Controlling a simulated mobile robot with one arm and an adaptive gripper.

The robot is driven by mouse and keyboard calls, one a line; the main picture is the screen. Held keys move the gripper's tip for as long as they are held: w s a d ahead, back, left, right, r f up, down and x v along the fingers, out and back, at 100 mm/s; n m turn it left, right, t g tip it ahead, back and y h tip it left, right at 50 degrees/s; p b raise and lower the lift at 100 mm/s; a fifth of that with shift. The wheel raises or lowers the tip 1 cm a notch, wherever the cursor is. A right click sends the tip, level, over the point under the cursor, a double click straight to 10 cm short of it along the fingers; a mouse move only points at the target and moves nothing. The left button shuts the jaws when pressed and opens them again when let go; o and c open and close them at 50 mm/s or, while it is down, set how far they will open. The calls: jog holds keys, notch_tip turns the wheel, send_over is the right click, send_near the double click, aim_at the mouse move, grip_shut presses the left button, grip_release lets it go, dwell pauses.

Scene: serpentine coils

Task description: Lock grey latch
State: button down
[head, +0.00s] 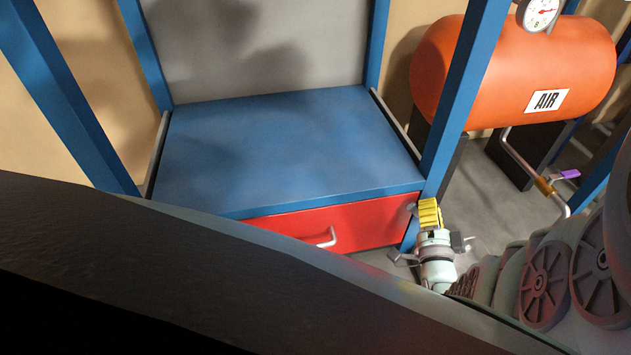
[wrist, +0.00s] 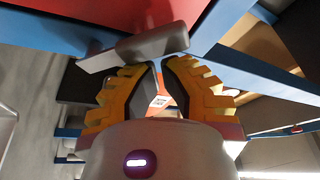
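The grey latch (wrist: 153,43) is a short flat bar at the corner of the red drawer and the blue frame in the wrist view. A small part of the latch (head: 411,208) shows beside the blue post in the head view. My gripper (wrist: 160,64) has yellow ridged fingers with dark pads. Its tips are close together with a narrow empty gap, right by the latch's lower edge. I cannot tell if they touch it. In the head view my gripper (head: 430,207) is at the drawer's right end.
The red drawer (head: 370,222) with a pale handle (head: 326,238) looks shut under the blue shelf top (head: 280,150). A blue post (head: 463,95) stands close to my gripper. An orange air tank (head: 510,65) and a pipe with a purple valve handle (head: 568,174) are at the right.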

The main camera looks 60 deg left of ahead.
aim_at(415, 214)
jog(key=shift+s+a+f, duration=0.2)
jog(key=shift+s, duration=0.3)
dwell(0.4)
jog(key=shift+s+f+b, duration=0.15)
jog(key=shift+b, duration=0.15)
jog(key=shift+s+a+f+b, duration=0.35)
jog(key=shift+s+f+b, duration=0.15)
jog(key=shift+s+f, duration=0.2)
jog(key=shift+f, duration=0.15)
